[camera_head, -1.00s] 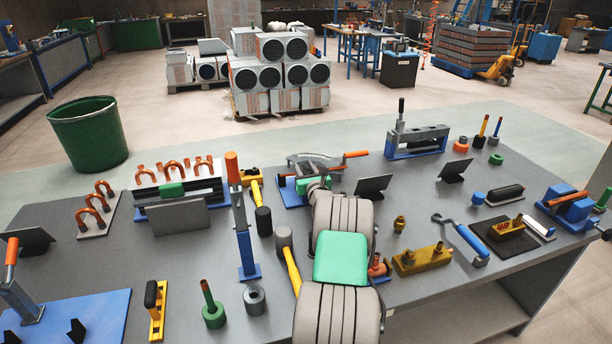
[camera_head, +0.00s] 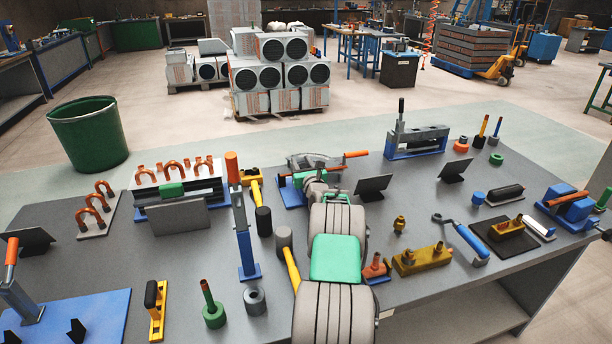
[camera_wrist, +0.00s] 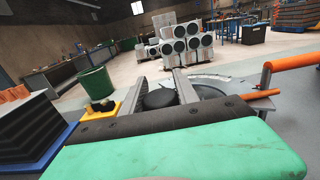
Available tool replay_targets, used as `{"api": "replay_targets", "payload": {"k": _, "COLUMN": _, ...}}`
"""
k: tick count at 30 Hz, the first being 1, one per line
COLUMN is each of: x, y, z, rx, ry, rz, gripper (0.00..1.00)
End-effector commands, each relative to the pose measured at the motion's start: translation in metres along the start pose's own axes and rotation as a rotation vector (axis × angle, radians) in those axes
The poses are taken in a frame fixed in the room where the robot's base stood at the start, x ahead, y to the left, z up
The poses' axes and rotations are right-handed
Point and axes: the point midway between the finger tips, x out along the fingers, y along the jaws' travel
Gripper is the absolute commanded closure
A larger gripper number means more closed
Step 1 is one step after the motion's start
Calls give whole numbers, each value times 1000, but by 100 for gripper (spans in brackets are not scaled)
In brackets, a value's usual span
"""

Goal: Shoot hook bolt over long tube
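My gripper (camera_wrist: 161,86) shows in the wrist view with its two fingers apart and nothing clearly held between them. In the head view my own arm reaches over the middle of the bench and hides most of the gripper. It is near the bender with the orange handle (camera_head: 345,155) at the back of the bench. A blue-handled tool with a hooked grey end (camera_head: 465,238) lies on the right half, well away from my gripper; I cannot tell whether it is the hook bolt. I cannot pick out the long tube with certainty.
A tall lever with an orange grip (camera_head: 243,225) stands there too. A brass block (camera_head: 421,259) and a small dark stand (camera_head: 373,187) are to the right.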

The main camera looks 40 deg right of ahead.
Motion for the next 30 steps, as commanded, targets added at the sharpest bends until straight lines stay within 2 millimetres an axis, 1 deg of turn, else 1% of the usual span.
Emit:
{"api": "replay_targets", "payload": {"k": 1, "x": 0, "y": 0, "z": 0, "rx": 0, "ry": 1, "rz": 0, "gripper": 61}}
{"api": "replay_targets", "payload": {"k": 8, "x": 0, "y": 0, "z": 0, "rx": 0, "ry": 0, "rz": 0, "gripper": 42}}
{"api": "replay_targets", "payload": {"k": 17, "x": -3, "y": 0, "z": 1, "rx": 0, "ry": 0, "rz": 0, "gripper": 42}}
{"api": "replay_targets", "payload": {"k": 30, "x": -44, "y": 0, "z": 2, "rx": 1, "ry": 1, "rz": 0, "gripper": 42}}
